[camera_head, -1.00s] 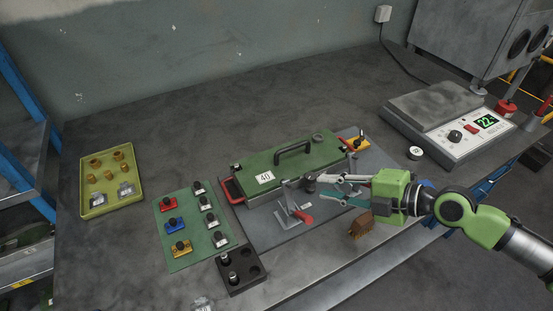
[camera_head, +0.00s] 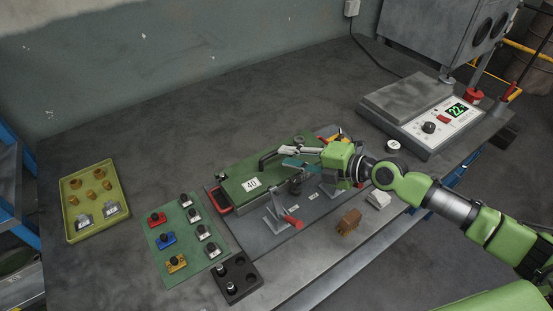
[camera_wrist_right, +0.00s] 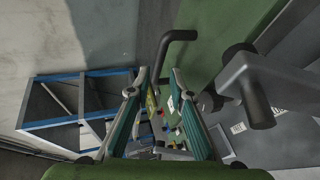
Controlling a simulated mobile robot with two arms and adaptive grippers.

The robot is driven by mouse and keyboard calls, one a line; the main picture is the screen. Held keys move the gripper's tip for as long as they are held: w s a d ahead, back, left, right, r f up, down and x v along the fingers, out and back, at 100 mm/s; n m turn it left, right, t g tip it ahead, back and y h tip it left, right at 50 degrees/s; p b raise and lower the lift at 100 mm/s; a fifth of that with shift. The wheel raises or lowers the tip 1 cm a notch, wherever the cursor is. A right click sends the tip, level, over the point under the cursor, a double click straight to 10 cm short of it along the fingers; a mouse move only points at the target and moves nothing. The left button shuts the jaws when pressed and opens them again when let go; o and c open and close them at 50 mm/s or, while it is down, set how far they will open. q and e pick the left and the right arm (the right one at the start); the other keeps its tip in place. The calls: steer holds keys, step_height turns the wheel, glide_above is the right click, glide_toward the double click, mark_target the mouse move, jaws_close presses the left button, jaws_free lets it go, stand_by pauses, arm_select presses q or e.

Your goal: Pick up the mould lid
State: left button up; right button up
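The mould lid (camera_head: 236,172) is a green plate marked 40, lying flat on the mould. Its black bar handle (camera_head: 266,160) is partly hidden by my right gripper (camera_head: 280,157). This gripper reaches in from the right, low over the lid beside the handle. In the right wrist view its two teal-lined fingers (camera_wrist_right: 154,90) stand apart with nothing held. The handle also shows there (camera_wrist_right: 175,36), at and just beyond the fingertips; I cannot tell whether they touch it. The left gripper is not in view.
A red-handled clamp (camera_head: 290,221) stands before the mould, with a brown block (camera_head: 348,221) to its right. A green board (camera_head: 180,255) of coloured parts, a black holder (camera_head: 234,287) and a yellow tray (camera_head: 70,222) lie left. A scale-like device (camera_head: 428,125) stands right.

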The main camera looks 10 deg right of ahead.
mark_target(277, 150)
steer(key=shift+w+a+p, duration=0.3)
steer(key=shift+w+p, duration=0.15)
steer(key=shift+p, duration=0.05)
steer(key=p+x, duration=0.2)
steer(key=x, duration=0.2)
steer(key=shift+w+d, duration=0.1)
steer(key=shift+w, duration=0.1)
steer(key=shift+w+f, duration=0.1)
jaws_close()
steer(key=shift+w+r, duration=0.15)
steer(key=shift+r, duration=0.15)
